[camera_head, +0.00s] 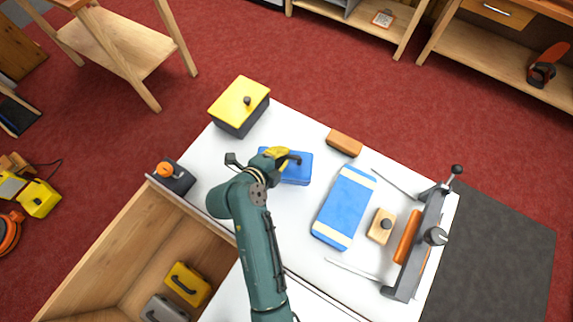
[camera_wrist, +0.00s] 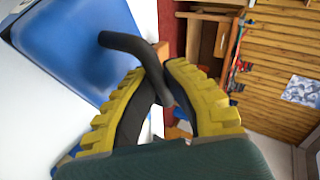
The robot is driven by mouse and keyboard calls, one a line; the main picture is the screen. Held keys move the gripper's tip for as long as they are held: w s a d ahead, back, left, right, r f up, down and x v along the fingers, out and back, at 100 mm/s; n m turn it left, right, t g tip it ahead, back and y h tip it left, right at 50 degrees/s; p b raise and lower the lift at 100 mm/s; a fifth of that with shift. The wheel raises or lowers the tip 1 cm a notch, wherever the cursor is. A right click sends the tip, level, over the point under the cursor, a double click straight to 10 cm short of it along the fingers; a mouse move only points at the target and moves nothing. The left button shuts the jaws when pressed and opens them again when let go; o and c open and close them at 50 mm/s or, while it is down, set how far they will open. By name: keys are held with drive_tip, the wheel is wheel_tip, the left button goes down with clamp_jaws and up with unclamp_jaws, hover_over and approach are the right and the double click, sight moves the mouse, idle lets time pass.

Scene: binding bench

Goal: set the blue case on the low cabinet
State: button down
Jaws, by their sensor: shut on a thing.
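The blue case (camera_head: 297,174) is over the left-middle part of the white bench top (camera_head: 285,222). Its blue side and dark handle fill the upper left of the wrist view (camera_wrist: 62,50). My gripper (camera_head: 279,154) has its yellow fingers closed around the dark handle (camera_wrist: 138,46); the fingers also show in the wrist view (camera_wrist: 166,80). My gripper and forearm hide part of the case. I cannot tell whether its underside touches the bench top. I cannot tell for sure which piece of furniture is the low cabinet.
A yellow-lidded dark box (camera_head: 240,103), a small orange-knobbed device (camera_head: 174,177), a brown block (camera_head: 344,142), a blue-and-cream bundle (camera_head: 344,207) and a press (camera_head: 415,250) stand on the bench. An open wooden compartment (camera_head: 108,246) at lower left holds a yellow case (camera_head: 187,284) and a grey one.

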wheel_tip(320, 180, down, 4)
drive_tip(key=shift+w+f+b, duration=0.1)
drive_tip(key=shift+f+b, duration=0.05)
drive_tip(key=shift+b, duration=0.75)
drive_tip(key=c, duration=1.6)
unclamp_jaws()
drive_tip(key=shift+f, duration=0.1)
drive_tip(key=o, duration=0.4)
drive_tip(key=shift+c, duration=0.2)
